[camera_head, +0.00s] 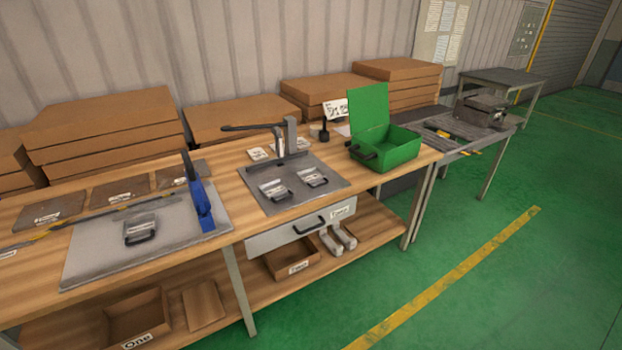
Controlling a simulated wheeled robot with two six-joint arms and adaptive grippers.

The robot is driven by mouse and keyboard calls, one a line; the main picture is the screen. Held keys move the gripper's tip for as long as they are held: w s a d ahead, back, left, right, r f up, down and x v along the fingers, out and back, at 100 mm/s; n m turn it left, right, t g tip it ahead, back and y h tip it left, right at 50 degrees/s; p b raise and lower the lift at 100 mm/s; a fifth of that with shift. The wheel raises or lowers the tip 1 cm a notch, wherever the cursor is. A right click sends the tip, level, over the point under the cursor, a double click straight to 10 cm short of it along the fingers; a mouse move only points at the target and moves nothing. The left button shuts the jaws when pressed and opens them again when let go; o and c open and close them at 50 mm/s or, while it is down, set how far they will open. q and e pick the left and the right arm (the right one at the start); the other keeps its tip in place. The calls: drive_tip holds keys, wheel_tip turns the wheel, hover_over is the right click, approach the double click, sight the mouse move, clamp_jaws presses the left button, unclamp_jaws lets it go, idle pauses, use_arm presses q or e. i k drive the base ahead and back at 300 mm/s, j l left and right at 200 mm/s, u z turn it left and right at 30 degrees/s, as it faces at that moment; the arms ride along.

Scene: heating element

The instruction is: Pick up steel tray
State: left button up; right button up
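Which thing is the steel tray I cannot tell for certain. A small steel piece with a dark handle (140,228) lies on a flat light-grey plate (95,255) on the left part of the wooden workbench. Two similar small steel pieces with dark handles, one at left (274,188) and one at right (313,177), lie on a darker grey plate (262,206) at the middle of the bench, in front of a lever press (290,135). Neither of my grippers is in view.
A blue clamp-like tool (201,203) stands at the light-grey plate's right edge. An open green box (390,150) stands at the bench's right end. Brown cardboard boxes (100,135) line the wall. A drawer (300,228) hangs below the benchtop. Green floor (480,280) is clear.

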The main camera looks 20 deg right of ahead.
sight(314, 175)
drive_tip(key=i+l+z, duration=0.1)
drive_tip(key=i, duration=1.15)
